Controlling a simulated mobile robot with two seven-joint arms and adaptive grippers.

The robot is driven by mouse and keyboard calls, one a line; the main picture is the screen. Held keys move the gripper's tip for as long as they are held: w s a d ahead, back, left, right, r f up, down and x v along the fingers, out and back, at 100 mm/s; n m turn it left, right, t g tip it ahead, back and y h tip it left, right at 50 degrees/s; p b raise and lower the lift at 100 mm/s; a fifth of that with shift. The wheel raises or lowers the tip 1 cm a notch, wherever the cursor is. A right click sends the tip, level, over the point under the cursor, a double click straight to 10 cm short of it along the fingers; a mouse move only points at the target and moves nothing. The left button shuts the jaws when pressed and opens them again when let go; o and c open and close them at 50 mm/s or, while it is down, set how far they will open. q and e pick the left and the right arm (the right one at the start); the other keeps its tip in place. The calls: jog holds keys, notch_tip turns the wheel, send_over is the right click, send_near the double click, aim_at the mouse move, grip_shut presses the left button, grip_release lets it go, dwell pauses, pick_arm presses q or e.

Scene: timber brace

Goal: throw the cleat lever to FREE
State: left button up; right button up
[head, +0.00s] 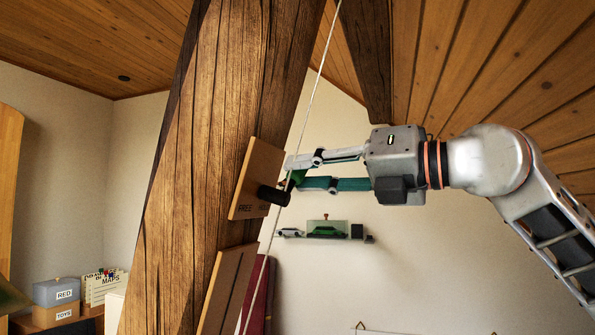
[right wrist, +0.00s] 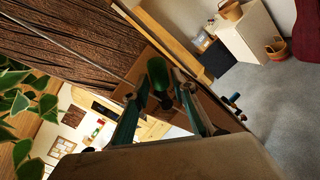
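The cleat's wooden plate (head: 255,180) is fixed to the side of a thick timber post, with FREE lettered at its lower left and a second word partly hidden beside it. A black cylindrical part (head: 273,195) sticks out from the plate near the lettering. My left gripper is not in view.
A pale rope (head: 318,80) runs down past the plate. The timber post (head: 220,100) fills the middle. A second wooden plate (head: 227,290) sits below. A wall shelf (head: 327,236) with model cars is behind. Labelled boxes (head: 57,291) stand at lower left.

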jog(key=shift+x, duration=0.85)
jog(key=shift+w+a, duration=0.1)
grip_shut()
